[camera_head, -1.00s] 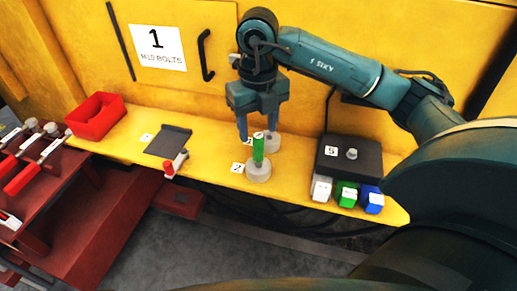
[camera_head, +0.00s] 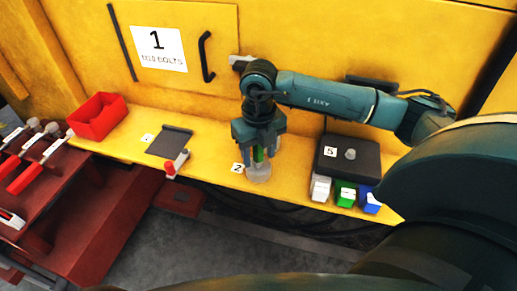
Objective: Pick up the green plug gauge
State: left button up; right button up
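The green plug gauge (camera_head: 259,155) stands upright on a grey round base (camera_head: 258,173) by the label 2 on the yellow ledge. My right gripper (camera_head: 259,159) points down over it, with its fingers on either side of the gauge. The gripper body hides the gauge's upper part. The fingers look apart, and I cannot tell whether they touch the gauge. My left gripper does not show.
A black box (camera_head: 348,157) labelled 5 is right of the gauge, with white, green and blue blocks before it. A dark plate (camera_head: 169,141) and a red-tipped piece (camera_head: 177,164) lie left. A red bin (camera_head: 97,116) stands further left. A second grey round base is mostly hidden behind the gripper.

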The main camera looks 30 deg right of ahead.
grip_shut()
dwell(0.3)
jog(key=shift+r, duration=0.15)
